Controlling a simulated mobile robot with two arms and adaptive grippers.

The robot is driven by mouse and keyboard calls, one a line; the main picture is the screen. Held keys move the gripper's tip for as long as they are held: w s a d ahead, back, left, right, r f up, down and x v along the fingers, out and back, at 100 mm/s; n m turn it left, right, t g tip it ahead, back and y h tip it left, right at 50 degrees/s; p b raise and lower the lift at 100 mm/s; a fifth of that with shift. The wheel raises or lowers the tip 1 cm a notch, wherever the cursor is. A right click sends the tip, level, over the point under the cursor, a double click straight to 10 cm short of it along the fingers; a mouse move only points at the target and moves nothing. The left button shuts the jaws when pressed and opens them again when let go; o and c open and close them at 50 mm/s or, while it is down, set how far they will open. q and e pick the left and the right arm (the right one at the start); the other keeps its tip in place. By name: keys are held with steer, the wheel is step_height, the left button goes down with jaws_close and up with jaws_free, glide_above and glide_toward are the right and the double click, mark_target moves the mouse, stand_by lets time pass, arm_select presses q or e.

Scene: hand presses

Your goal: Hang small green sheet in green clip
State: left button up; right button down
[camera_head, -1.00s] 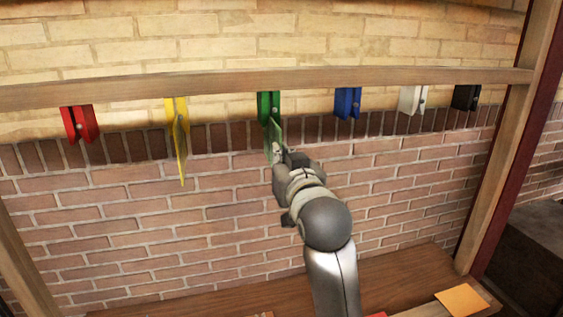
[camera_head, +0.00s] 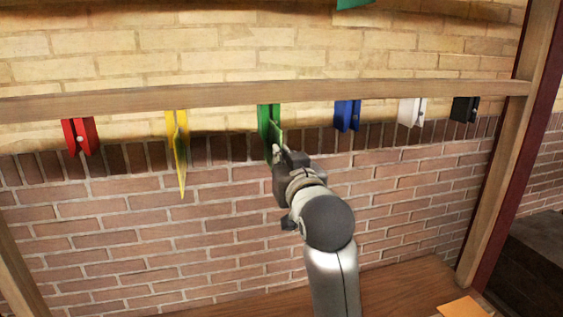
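The green clip (camera_head: 268,117) hangs from the underside of the wooden rail, in the middle of the row. My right gripper (camera_head: 278,154) is just below it, reaching up from the lower right. A small green sheet (camera_head: 279,136) shows between the fingertips and the clip, its upper part at the clip's lower end. The gripper appears shut on the sheet's lower edge. I cannot tell whether the sheet sits between the clip's jaws or in front of them. My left gripper is not in view.
Red (camera_head: 79,136), blue (camera_head: 347,115), white (camera_head: 411,111) and black (camera_head: 464,109) clips hang empty along the wooden rail (camera_head: 170,98). The yellow clip (camera_head: 176,124) holds a yellow sheet (camera_head: 181,168). An orange sheet (camera_head: 464,307) lies on the wooden shelf below (camera_head: 405,282).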

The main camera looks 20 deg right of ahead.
steer(key=c, duration=1.6)
jaws_free()
steer(key=shift+o, duration=0.4)
steer(key=shift+o, duration=1)
steer(key=s, duration=0.7)
